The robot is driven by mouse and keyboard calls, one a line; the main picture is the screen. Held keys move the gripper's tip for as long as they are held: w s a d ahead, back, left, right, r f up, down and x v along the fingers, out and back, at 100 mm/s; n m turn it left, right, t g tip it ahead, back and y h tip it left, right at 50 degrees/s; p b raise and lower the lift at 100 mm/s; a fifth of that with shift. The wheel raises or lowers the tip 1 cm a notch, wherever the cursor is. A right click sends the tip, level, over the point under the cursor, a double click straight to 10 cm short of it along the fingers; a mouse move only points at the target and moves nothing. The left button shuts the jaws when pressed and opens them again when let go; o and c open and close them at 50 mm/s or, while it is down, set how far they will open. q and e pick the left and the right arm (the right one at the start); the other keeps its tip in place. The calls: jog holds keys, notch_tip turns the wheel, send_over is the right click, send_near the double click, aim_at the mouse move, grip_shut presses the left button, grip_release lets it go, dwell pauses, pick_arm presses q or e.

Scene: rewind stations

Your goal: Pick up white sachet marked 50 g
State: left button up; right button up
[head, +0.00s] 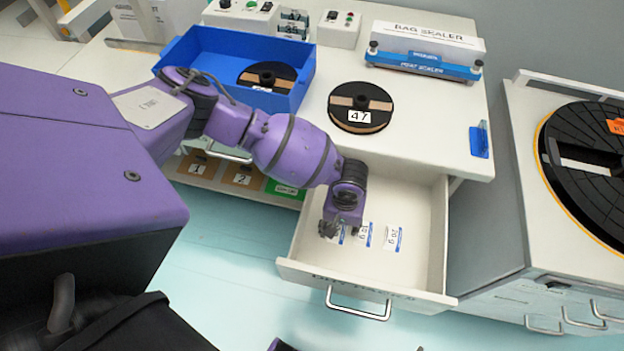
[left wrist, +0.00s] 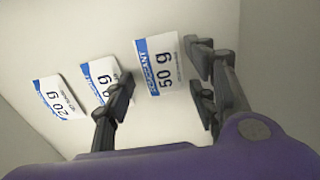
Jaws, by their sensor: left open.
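The white sachet marked 50 g (left wrist: 160,66) has a blue band and lies flat on the drawer floor. In the left wrist view it lies between the fingers of my left gripper (left wrist: 164,84), which is open and empty above it. In the head view my left gripper (head: 341,229) is inside the open drawer (head: 418,258), and its hand hides most of the nearest sachet (head: 341,236). A middle sachet (left wrist: 100,78), its number partly hidden by a finger, and a sachet marked 20 g (left wrist: 60,102) lie beside it. My right gripper is not in view.
The drawer walls surround the gripper. Above the drawer, the worktop (head: 440,120) holds a reel marked 47 (head: 360,107), a blue bin (head: 215,45) with another reel, and a bag sealer (head: 425,50). A cabinet with a large black reel (head: 590,150) stands at right.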

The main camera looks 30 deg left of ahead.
pick_arm(q)
jog(key=shift+w+r, duration=0.1)
jog(key=c, duration=1.1)
